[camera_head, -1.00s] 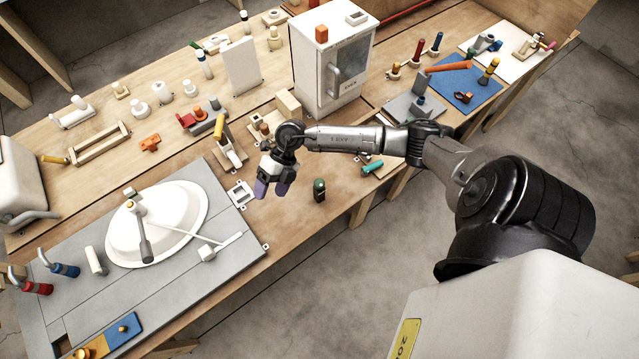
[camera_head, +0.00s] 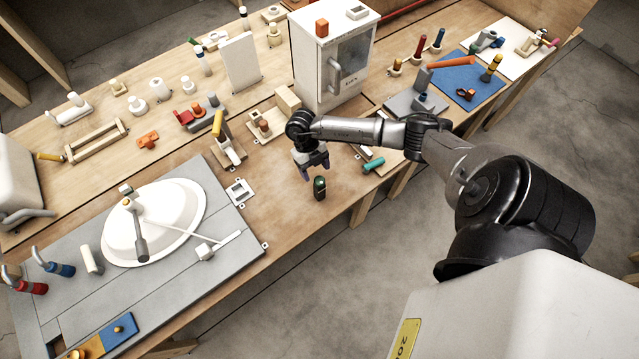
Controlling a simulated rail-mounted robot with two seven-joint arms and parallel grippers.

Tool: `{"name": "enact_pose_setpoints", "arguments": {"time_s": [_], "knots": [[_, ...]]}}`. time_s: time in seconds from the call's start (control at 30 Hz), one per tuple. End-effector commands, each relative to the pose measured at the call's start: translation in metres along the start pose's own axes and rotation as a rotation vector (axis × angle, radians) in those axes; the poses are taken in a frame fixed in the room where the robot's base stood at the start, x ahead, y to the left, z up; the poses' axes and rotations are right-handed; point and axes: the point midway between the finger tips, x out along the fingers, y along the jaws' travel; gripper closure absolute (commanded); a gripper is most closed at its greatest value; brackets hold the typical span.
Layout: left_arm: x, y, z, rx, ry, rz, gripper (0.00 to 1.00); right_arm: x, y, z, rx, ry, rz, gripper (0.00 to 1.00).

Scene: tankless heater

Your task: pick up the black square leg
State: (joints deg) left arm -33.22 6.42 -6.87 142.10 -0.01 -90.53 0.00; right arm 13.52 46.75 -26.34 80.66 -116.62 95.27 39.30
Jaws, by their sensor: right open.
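Nothing shows between the fingers. My left gripper is not in view.
A teal cylinder (camera_head: 373,164) lies to the right of the block. A small white bracket (camera_head: 240,191) and a grey panel with a white basin (camera_head: 180,220) are to the left. A white cabinet (camera_head: 325,75) stands behind my right arm.

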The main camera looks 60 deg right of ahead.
Motion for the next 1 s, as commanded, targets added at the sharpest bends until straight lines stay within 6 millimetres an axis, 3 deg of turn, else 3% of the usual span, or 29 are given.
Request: {"name": "enact_pose_setpoints", "arguments": {"time_s": [0.27, 0.6, 0.93, 1.0], "knots": [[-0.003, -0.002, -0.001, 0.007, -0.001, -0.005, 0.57, 0.015, 0.001, 0.0, 0.001, 0.002, 0.002, 0.32], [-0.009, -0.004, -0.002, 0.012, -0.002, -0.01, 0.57, 0.055, 0.004, 0.001, 0.0, 0.001, 0.002, 0.32], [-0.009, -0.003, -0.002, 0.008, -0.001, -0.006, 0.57, 0.06, 0.003, 0.002, -0.001, -0.001, 0.001, 0.32], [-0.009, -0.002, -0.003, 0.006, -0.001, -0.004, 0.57, 0.06, 0.003, 0.002, -0.001, -0.001, 0.001, 0.37]]}}
